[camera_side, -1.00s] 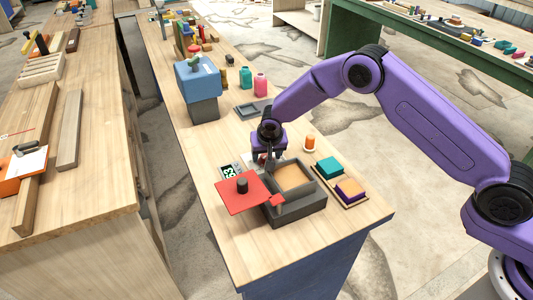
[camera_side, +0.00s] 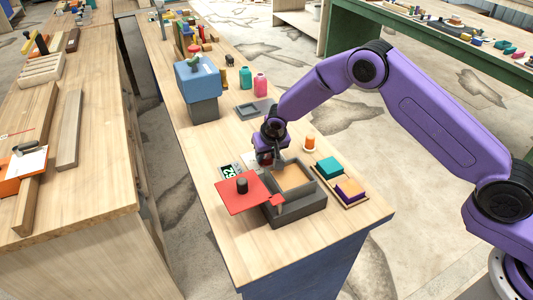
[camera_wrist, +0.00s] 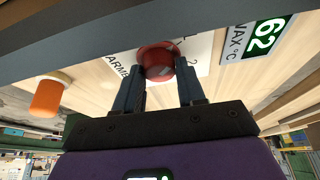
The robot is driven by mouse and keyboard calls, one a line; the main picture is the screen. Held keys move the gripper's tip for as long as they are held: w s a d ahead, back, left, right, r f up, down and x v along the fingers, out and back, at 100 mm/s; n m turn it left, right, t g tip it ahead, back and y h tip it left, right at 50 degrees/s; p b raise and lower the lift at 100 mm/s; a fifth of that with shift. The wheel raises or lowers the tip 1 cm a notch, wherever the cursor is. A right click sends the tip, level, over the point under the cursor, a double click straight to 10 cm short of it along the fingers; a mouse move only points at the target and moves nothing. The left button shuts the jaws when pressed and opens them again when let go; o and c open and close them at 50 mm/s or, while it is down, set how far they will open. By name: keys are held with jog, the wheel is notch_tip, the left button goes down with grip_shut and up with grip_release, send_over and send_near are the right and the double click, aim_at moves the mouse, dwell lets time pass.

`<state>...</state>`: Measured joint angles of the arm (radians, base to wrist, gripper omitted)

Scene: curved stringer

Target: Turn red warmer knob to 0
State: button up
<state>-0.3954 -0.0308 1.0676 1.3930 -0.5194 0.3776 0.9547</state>
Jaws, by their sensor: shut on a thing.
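The red warmer knob (camera_wrist: 158,62) sits between the two fingers of my gripper (camera_wrist: 160,85) in the wrist view. My gripper is shut on it, with one finger on each side. The white dial plate (camera_wrist: 200,50) around the knob shows part of a warmer label and a "2"; most marks are hidden. A display marked WAX (camera_wrist: 262,38) reads 62. In the side view my gripper (camera_side: 268,162) is low at the back edge of the grey warmer box (camera_side: 298,210), and the knob is mostly hidden by it.
A red lid plate (camera_side: 240,196) with a dark knob lies left of the box opening. An orange-and-white cylinder (camera_side: 310,142) and a tray with teal and purple-yellow blocks (camera_side: 338,180) stand to the right. A blue-topped grey stand (camera_side: 198,90) is behind.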

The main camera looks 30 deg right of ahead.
jog(key=shift+n+y, duration=0.7)
jog(key=shift+n, duration=1.3)
jog(key=o, duration=1)
jog(key=shift+d+r, duration=0.1)
jog(key=shift+r, duration=0.05)
jog(key=v, duration=1.7)
jog(key=shift+d+r, duration=0.1)
jog(key=shift+d, duration=0.05)
jog(key=shift+w, duration=0.1)
